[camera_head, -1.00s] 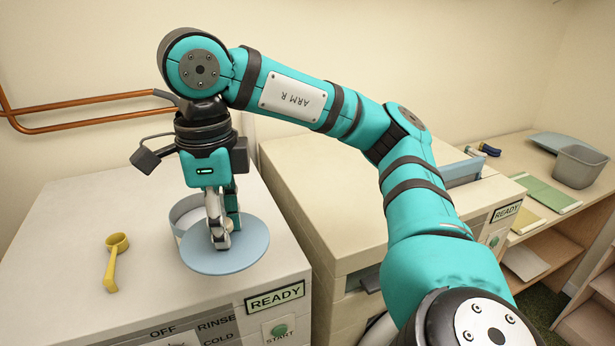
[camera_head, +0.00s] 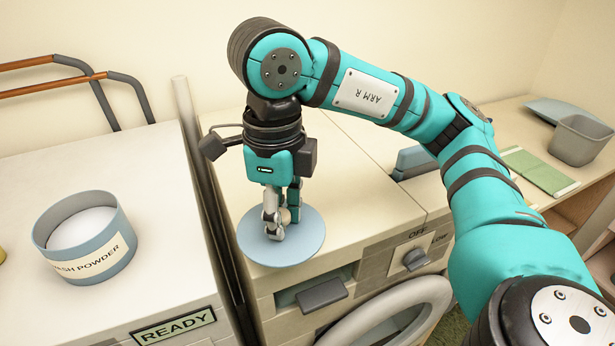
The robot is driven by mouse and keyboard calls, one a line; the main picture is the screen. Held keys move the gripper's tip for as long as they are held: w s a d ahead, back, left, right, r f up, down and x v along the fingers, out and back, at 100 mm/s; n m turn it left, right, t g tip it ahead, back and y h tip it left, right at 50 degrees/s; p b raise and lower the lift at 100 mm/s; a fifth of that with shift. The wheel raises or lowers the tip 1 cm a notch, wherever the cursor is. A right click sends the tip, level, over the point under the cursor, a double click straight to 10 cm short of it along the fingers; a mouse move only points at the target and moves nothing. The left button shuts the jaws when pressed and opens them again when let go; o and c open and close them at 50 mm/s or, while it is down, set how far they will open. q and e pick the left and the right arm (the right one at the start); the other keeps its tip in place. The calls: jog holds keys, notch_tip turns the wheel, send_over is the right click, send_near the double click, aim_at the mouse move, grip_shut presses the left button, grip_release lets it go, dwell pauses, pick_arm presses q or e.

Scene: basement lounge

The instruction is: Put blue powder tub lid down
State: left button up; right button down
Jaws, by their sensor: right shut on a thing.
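The blue powder tub lid (camera_head: 302,247) is a flat pale blue disc with a small knob. My right gripper (camera_head: 278,225) points down and is shut on the lid's knob. The lid is level over the front part of the right-hand machine's top (camera_head: 345,190); I cannot tell whether it touches the surface. The blue powder tub (camera_head: 88,262), labelled as wash powder, stands open on the left-hand machine with white powder inside. My left gripper is not in view.
The left machine's top (camera_head: 150,190) is mostly clear around the tub. A narrow gap separates the two machines. A control knob (camera_head: 415,259) and an open drawer front (camera_head: 322,294) are near the lid. A grey bin (camera_head: 580,140) stands on the far right counter.

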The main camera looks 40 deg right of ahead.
jog(key=w+d, duration=0.1)
jog(key=w+d+p, duration=0.1)
jog(key=w+d, duration=0.3)
jog(key=shift+w+d+f, duration=0.15)
jog(key=shift+w+f, duration=0.05)
jog(key=shift+f, duration=0.05)
jog(key=w+d, duration=0.1)
jog(key=w+d+p, duration=0.1)
jog(key=w+d, duration=0.1)
jog(key=shift+w+f+p, duration=0.2)
jog(key=shift+f+p, duration=0.05)
jog(key=shift+p, duration=0.1)
jog(key=shift+w+d+f, duration=0.1)
notch_tip(320, 180, down, 3)
jog(key=shift+r+p, duration=0.1)
jog(key=shift+p, duration=0.7)
jog(key=shift+f, duration=0.55)
jog(key=c, duration=1.1)
grip_release()
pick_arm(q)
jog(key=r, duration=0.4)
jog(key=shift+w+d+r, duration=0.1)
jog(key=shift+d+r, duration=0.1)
